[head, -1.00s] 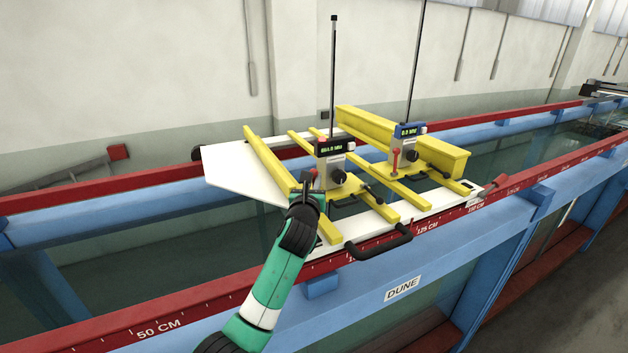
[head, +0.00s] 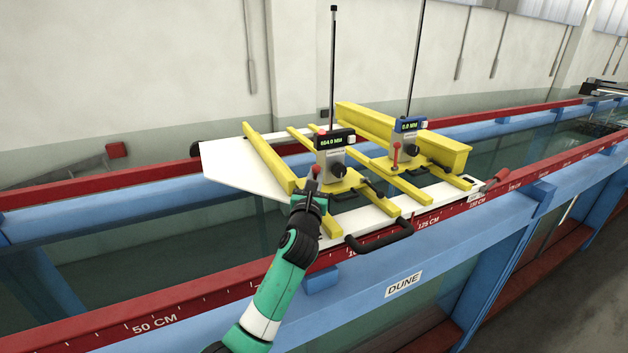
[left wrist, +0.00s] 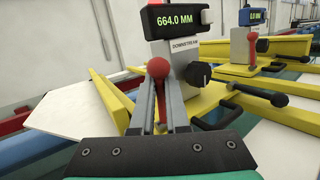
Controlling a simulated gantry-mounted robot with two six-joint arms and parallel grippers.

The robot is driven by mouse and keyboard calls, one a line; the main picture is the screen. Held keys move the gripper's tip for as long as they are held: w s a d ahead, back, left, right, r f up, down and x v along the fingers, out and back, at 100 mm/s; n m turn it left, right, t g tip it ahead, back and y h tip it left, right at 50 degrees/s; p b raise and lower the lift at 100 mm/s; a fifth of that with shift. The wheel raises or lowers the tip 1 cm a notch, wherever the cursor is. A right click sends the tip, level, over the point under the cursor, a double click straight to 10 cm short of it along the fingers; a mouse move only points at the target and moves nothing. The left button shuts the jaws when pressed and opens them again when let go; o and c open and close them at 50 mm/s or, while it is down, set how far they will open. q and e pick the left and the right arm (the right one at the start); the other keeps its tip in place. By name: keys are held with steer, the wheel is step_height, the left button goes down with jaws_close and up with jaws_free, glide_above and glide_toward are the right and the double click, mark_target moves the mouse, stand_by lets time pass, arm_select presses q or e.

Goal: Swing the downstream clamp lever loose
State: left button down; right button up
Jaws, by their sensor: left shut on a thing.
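The downstream gauge (head: 331,158) is a grey block with a black display reading 664.0 MM, standing on yellow bars. Its clamp lever has a red ball knob (left wrist: 158,68) and a red shaft, seen upright in the left wrist view. My left gripper (head: 314,188) is at the near left side of this gauge. Its two grey fingers (left wrist: 160,108) are shut on the lever, one on each side of the shaft below the knob. The gripper partly hides the lever in the head view. My right gripper is not in view.
A second gauge with a blue display (head: 410,125) and its own red lever (head: 396,156) stands to the right. A black knob (left wrist: 198,74) juts from the downstream gauge close to my fingers. A black handle (head: 382,240) lies at the front of the white carriage plate (head: 228,168).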

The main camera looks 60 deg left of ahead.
arm_select(q)
steer(key=shift+s+d+f+m+t+b, duration=0.1)
steer(key=shift+d+f+m+t+b, duration=0.15)
steer(key=shift+m+t+b, duration=0.25)
steer(key=shift+d+r+y+b, duration=0.1)
steer(key=shift+r+y+b, duration=0.1)
steer(key=shift+y+b, duration=0.15)
steer(key=shift+r, duration=0.15)
steer(key=shift+d+r, duration=0.1)
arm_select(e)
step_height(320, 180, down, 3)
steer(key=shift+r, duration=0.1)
arm_select(q)
steer(key=c, duration=0.9)
jaws_free()
steer(key=shift+f, duration=0.2)
